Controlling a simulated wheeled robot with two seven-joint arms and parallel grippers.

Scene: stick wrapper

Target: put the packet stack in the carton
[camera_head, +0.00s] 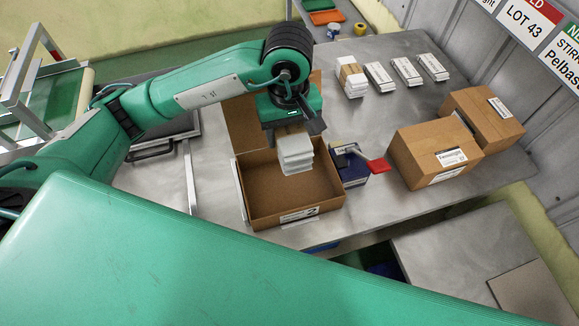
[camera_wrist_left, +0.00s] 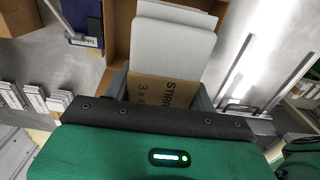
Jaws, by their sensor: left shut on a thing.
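My left gripper (camera_head: 296,134) points down over the open carton (camera_head: 258,217) and is shut on the white packet stack (camera_head: 295,155). The stack hangs above the carton's back right part, its layers slightly offset. In the left wrist view the stack (camera_wrist_left: 172,45) juts out from the gripper jaws (camera_wrist_left: 165,92), with printed brown cardboard visible below it. The carton stands on the metal table with its flaps open and its inside looks empty where I can see it; the gripper and stack hide part of its back. My right gripper is not in view.
Two closed cartons (camera_head: 434,155) (camera_head: 482,118) are further right. Several white packet stacks (camera_head: 380,77) stand at the back. A metal strip (camera_head: 190,178) lies left of the carton.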

